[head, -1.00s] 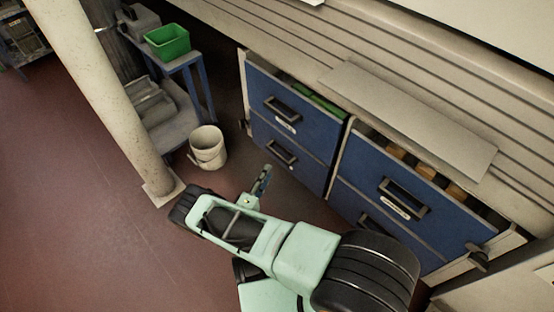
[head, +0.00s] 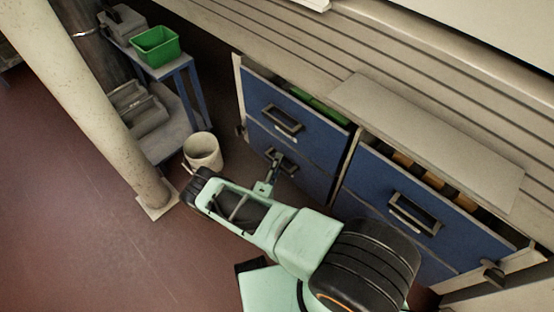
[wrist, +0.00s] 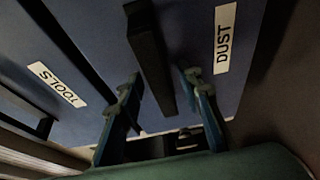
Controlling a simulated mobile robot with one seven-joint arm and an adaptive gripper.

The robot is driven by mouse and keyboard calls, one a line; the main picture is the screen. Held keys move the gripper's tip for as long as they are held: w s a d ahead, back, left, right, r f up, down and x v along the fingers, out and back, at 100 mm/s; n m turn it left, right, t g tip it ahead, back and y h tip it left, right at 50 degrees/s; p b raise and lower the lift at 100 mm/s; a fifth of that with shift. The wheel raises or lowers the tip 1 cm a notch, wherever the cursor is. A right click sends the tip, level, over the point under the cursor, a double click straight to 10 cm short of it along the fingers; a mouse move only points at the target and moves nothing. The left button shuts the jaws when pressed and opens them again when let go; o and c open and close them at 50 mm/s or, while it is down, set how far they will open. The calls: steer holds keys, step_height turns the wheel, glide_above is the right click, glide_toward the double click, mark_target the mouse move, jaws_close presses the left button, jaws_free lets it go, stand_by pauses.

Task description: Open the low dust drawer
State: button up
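The low dust drawer (head: 310,180) is the blue lower front of the left cabinet in the head view; it looks closed. In the wrist view its front (wrist: 185,25) carries a white DUST label (wrist: 225,38). Its dark bar handle (wrist: 150,60) lies between the two fingers of my gripper (wrist: 163,80). The fingers are open, one on each side of the bar, with gaps showing; I see no firm contact. In the head view my gripper (head: 271,174) is at the drawer's handle (head: 288,165) and partly covers it.
The drawer labelled TOOLS (wrist: 57,83) is directly above, with its own handle (head: 283,120). A second blue cabinet (head: 400,205) stands to the right. A pale bucket (head: 203,151), a column (head: 95,110) and a blue-legged table with a green bin (head: 156,46) stand to the left.

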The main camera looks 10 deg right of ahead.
steer(key=shift+c, duration=0.6)
jaws_close()
